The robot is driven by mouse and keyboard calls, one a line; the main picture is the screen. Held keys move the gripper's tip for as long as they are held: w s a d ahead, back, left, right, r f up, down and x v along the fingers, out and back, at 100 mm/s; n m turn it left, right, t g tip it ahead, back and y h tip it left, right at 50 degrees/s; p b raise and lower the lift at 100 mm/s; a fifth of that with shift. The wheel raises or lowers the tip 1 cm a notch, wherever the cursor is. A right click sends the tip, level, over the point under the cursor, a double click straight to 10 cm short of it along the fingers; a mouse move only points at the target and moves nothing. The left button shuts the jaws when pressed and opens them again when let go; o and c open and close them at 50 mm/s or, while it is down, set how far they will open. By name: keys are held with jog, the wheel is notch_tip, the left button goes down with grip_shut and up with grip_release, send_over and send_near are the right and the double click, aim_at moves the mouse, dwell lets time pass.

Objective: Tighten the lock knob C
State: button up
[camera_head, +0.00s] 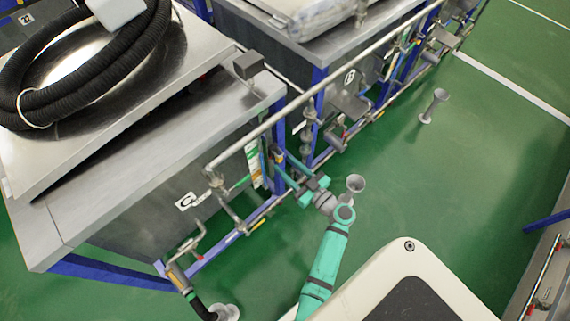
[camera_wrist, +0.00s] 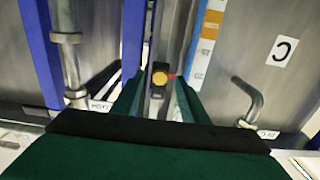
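The panel with the C label (camera_head: 186,201) is the front of the near tank (camera_head: 140,208); the label also shows at the right in the wrist view (camera_wrist: 282,50). A small round yellow knob with a dark surround (camera_wrist: 160,75) is on a narrow upright fitting between the tank fronts. No marking on it names it as lock knob C. My gripper (camera_wrist: 159,98) has its two green fingers apart, one each side of the knob in the picture, with no visible contact. In the head view my gripper (camera_head: 278,168) is at the tank's right corner, partly hidden by clutter.
A bent grey handle (camera_wrist: 248,98) stands out right of my fingers. A grey vertical pipe (camera_wrist: 68,55) and blue posts (camera_wrist: 133,40) are at the left. A long rail (camera_head: 310,95) runs above the fronts. A grey funnel-shaped stand (camera_head: 434,105) is on the open green floor.

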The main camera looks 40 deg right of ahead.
jog(key=shift+w, duration=0.65)
grip_shut()
jog(key=shift+a, duration=0.1)
jog(key=m, duration=2.3)
jog(key=shift+r+m, duration=0.1)
jog(key=shift+m, duration=0.3)
